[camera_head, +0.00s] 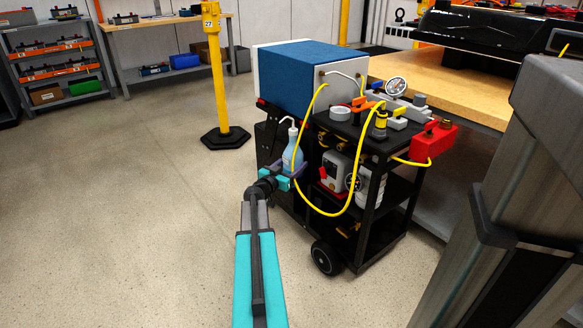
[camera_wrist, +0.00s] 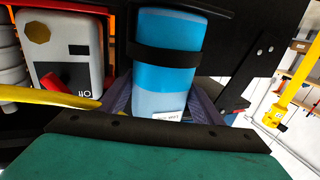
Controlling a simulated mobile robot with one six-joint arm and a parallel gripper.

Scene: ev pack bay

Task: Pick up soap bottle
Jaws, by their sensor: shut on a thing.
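The soap bottle (camera_head: 292,154) is light blue with a white pump top and stands upright at the left side of a black cart. In the wrist view the blue bottle (camera_wrist: 165,75) fills the upper middle, with a black band across it and a small white label low on it. My gripper (camera_head: 284,176) reaches the bottle from the front and is shut on its lower part. In the wrist view the fingers lie on both sides of the bottle. The bottle's base is hidden.
A yellow hose (camera_head: 318,211) loops near the bottle. Open floor lies to the left, with a yellow post (camera_head: 217,75).

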